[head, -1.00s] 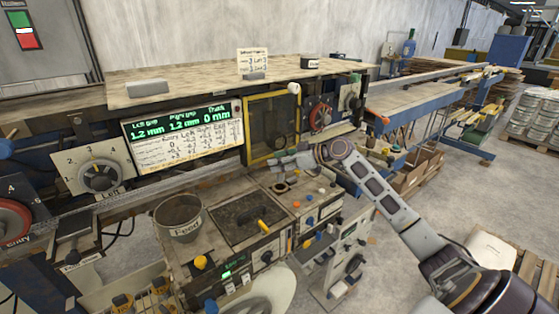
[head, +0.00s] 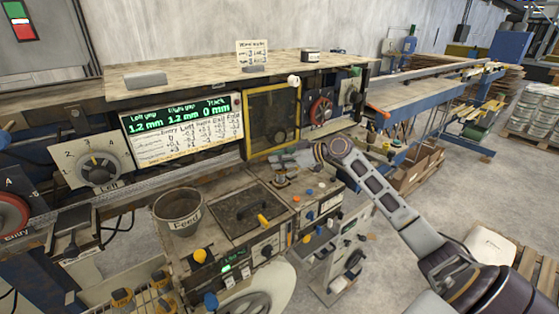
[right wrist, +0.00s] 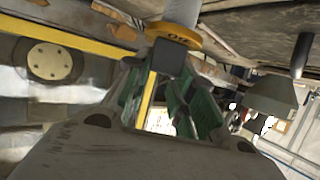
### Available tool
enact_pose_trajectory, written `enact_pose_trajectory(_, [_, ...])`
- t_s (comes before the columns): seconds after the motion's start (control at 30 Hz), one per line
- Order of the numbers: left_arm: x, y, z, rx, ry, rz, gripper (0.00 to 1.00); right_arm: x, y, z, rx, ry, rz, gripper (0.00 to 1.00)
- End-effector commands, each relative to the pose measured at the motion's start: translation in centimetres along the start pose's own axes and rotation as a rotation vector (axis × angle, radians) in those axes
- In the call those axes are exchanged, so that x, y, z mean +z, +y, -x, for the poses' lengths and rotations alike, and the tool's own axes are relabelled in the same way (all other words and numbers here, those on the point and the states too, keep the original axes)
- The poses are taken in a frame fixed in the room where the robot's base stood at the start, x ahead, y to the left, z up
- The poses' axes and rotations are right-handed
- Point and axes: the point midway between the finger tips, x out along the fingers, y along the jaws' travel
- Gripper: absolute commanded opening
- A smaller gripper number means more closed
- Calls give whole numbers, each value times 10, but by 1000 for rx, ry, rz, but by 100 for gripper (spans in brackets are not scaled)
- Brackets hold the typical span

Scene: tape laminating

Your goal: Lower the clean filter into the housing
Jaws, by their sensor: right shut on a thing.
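My right gripper (head: 279,161) is over the work top, right of the dark lidded tank. It is shut on the dark block atop the clean filter. In the right wrist view the gripper (right wrist: 165,85) has green-lined fingers around that block. There the filter shows a yellow cap marked OIL (right wrist: 172,35) and a pale cylinder running out of the picture's top. In the head view the filter (head: 281,173) is a small upright shape below the fingers, over the housing (head: 281,184). I cannot tell how far its lower end is inside. My left gripper is out of view.
A grey Feed pot (head: 178,212) and the dark tank lid (head: 245,206) stand left of the housing. Coloured knobs (head: 308,214) lie just right of it. A yellow-framed window (head: 272,118) rises close behind my gripper.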

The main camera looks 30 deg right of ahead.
Motion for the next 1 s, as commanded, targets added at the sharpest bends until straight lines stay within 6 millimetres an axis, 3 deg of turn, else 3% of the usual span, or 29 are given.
enact_pose_trajectory(1.0, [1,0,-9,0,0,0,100,9,0,-5,0,1,0,0])
